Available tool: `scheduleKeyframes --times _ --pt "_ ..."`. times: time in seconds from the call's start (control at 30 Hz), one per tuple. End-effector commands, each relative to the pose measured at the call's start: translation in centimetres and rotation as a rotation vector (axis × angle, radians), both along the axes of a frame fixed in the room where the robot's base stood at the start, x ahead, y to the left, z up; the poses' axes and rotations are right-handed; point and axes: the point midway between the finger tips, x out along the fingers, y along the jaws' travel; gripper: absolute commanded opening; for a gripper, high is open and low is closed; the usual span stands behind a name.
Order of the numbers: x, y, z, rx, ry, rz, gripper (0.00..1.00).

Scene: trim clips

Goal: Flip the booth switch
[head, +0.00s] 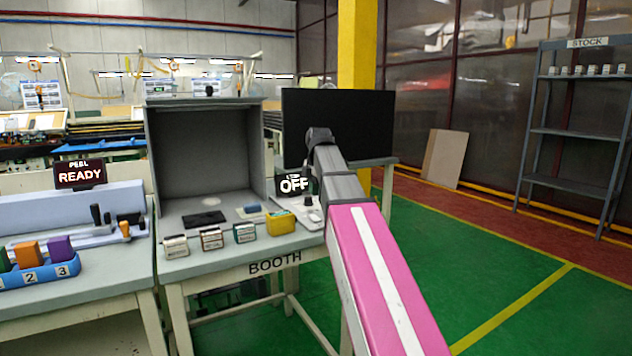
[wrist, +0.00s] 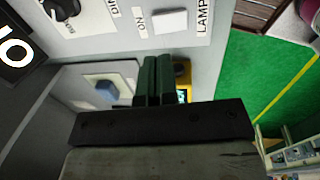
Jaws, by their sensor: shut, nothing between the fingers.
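The booth (head: 205,150) is a grey open-fronted box on a bench labelled BOOTH. Its small black display (head: 293,185) reads OFF; part of it also shows in the wrist view (wrist: 14,45). A white panel (wrist: 100,25) carries a white rocker switch (wrist: 170,20) between the labels ON and LAMP, and a black knob (wrist: 62,8). In the head view the panel (head: 316,214) is partly behind my arm. My gripper (wrist: 154,58) has its dark green fingers together and empty, just below the switch in the wrist view and apart from it in the picture. The head view does not show the fingers clearly.
A yellow bin (head: 280,223) and several small labelled boxes (head: 211,238) line the bench front. A blue block (wrist: 107,90) sits on a pale pad inside the booth. A black monitor (head: 350,110) stands behind my arm. Green floor to the right is clear.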

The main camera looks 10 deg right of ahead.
Motion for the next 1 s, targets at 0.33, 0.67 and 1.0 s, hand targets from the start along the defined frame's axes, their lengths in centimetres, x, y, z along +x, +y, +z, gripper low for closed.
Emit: scheduleKeyframes --times 0.33,0.67,1.0 --pt "0.7 0.2 -5.4 0.0 0.001 0.0 0.0" --pt "1.0 0.3 -7.7 0.0 0.0 0.0 0.0" --pt "1.1 0.3 -7.8 0.0 0.0 0.0 0.0"
